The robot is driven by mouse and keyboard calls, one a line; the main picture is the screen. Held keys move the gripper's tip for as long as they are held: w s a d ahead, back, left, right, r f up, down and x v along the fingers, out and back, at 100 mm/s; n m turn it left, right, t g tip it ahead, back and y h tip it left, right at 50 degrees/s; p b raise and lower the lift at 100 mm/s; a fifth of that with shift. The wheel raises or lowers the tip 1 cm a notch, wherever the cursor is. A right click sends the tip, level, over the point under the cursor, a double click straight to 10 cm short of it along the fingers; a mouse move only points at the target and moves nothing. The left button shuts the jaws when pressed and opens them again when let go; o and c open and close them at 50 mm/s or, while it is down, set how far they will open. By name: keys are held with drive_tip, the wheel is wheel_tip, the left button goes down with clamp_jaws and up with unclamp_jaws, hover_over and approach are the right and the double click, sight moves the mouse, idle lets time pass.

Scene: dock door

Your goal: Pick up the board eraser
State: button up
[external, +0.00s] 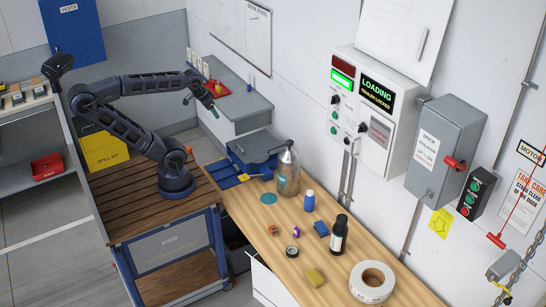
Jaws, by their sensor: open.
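A small blue block with a dark side, which looks like the board eraser (321,228), lies on the wooden bench top (240,203), just left of a dark bottle. My gripper (212,109) is open, up and to the left of the bench, in front of the grey cabinet. It is well apart from the eraser, and nothing shows between its fingers.
A dark bottle (338,235), a blue-white bottle (309,201) and a large clear bottle (288,170) stand near the eraser. The wall is behind.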

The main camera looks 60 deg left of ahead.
drive_tip(key=shift+w, duration=0.15)
drive_tip(key=w+d+f+n+g+h, duration=0.15)
drive_tip(key=w+d+f+n, duration=0.25)
drive_tip(key=w+d, duration=0.8)
drive_tip(key=w+d+f+n+g+h, duration=0.1)
drive_tip(key=w+d+f+n+h, duration=0.2)
drive_tip(key=w+d, duration=0.85)
drive_tip(key=n+g, duration=0.3)
drive_tip(key=n, duration=0.6)
hover_over(322, 226)
drive_tip(key=a, duration=0.4)
wheel_tip(322, 226, down, 30)
drive_tip(key=x, duration=0.3)
drive_tip(key=w+x, duration=0.1)
drive_tip(key=x, duration=0.1)
drive_tip(key=shift+f, duration=0.3)
drive_tip(key=shift+s+x, duration=0.15)
drive_tip(key=shift+x, duration=1.15)
drive_tip(key=shift+s+x, duration=0.1)
drive_tip(key=shift+x, duration=1.25)
drive_tip(key=shift+d+r, duration=0.1)
drive_tip(key=shift+r, duration=0.05)
drive_tip(key=c, duration=1.1)
